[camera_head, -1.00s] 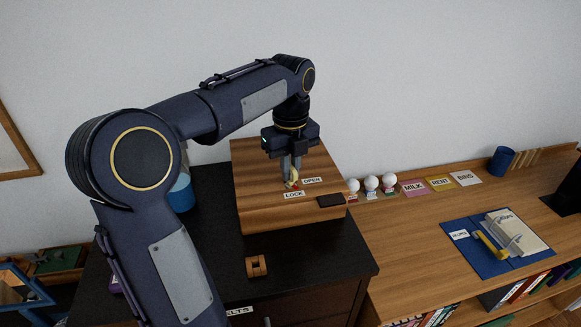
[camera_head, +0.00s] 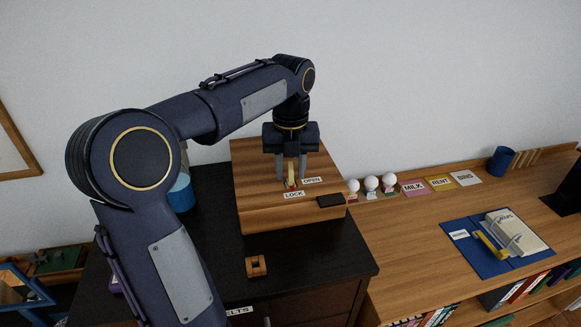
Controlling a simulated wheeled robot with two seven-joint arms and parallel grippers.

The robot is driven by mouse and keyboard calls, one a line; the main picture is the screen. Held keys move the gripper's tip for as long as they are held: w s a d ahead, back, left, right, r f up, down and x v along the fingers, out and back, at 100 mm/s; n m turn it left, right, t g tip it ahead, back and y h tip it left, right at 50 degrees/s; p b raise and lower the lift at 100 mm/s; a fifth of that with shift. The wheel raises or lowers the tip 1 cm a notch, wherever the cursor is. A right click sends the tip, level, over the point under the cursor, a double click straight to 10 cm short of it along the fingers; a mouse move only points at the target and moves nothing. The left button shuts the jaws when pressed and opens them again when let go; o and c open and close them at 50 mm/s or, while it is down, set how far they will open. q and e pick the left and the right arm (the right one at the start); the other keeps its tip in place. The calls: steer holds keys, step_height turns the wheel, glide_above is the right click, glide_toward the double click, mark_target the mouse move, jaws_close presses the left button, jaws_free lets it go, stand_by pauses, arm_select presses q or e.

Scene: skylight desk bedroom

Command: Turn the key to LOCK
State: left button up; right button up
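A wooden box (camera_head: 262,213) stands on a black-topped cabinet. A small yellow key (camera_head: 291,176) with a red part at its lower end is on the box top. Its lower end lies just above the white LOCK label (camera_head: 293,195). The OPEN label (camera_head: 312,180) is to its right. My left gripper (camera_head: 291,182) points down over the box. Its two fingers are spread, one on each side of the key, with gaps visible, so it is open. My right gripper is not in view.
A dark pad (camera_head: 330,200) lies on the box's right front corner. A small wooden block (camera_head: 256,265) lies in front, and a blue cup (camera_head: 181,195) stands left. White balls (camera_head: 371,184) and a blue folder (camera_head: 470,262) are on the wooden shelf to the right.

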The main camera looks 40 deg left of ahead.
mark_target(290, 166)
arm_select(q)
steer(key=shift+o, duration=0.2)
step_height(290, 166, up, 8)
steer(key=shift+f, duration=0.1)
stand_by(0.4)
